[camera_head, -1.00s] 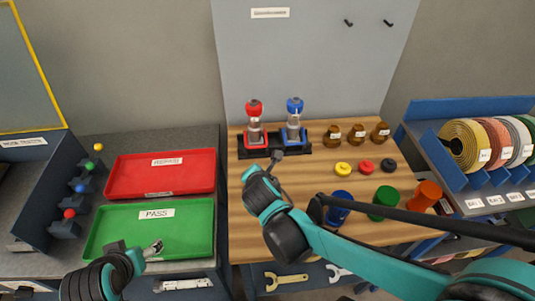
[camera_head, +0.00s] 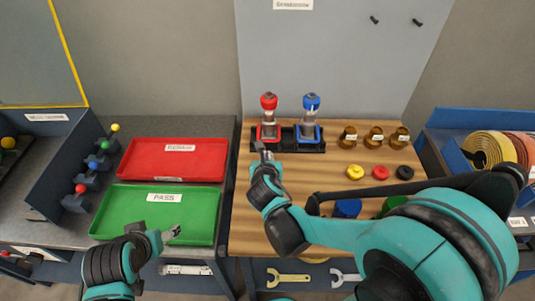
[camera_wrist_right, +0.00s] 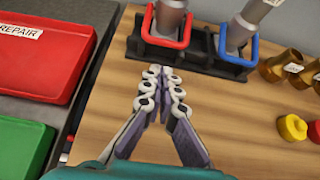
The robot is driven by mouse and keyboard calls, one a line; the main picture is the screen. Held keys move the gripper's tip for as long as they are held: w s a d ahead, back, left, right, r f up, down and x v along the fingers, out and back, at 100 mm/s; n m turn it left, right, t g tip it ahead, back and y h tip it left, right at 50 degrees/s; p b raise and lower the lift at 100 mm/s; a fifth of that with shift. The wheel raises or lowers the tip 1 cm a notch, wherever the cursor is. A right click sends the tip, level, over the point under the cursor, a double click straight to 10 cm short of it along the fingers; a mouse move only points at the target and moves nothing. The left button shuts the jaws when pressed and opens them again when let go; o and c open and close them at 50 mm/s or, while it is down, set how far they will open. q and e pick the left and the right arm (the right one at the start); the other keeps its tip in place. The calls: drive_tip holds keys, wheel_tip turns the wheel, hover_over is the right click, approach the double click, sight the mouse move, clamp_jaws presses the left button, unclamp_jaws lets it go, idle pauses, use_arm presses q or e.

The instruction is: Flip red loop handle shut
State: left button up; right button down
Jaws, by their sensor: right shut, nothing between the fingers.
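The red pump (camera_head: 268,106) stands upright in a black holder at the back of the wooden bench. Its red loop handle (camera_wrist_right: 166,43) is a squarish loop low around the front of the pump's base. My right gripper (camera_head: 262,148) is shut and empty, just in front of the red loop. In the right wrist view its fingertips (camera_wrist_right: 157,72) are together, just short of the loop's near edge, with a small gap visible. My left gripper (camera_head: 172,233) is over the green tray, far from the pump; its jaw state is unclear.
A blue pump (camera_head: 311,105) with a blue loop (camera_wrist_right: 238,60) stands close right of the red one. Brown bottles (camera_head: 348,138) and coloured caps (camera_head: 355,172) lie further right. Red (camera_head: 215,160) and green (camera_head: 205,202) trays are left. Bench wood around my right gripper is clear.

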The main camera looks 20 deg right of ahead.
drive_tip(key=b+x, duration=0.3)
drive_tip(key=x, duration=0.6)
drive_tip(key=shift+a+f, duration=0.1)
drive_tip(key=shift+a, duration=0.1)
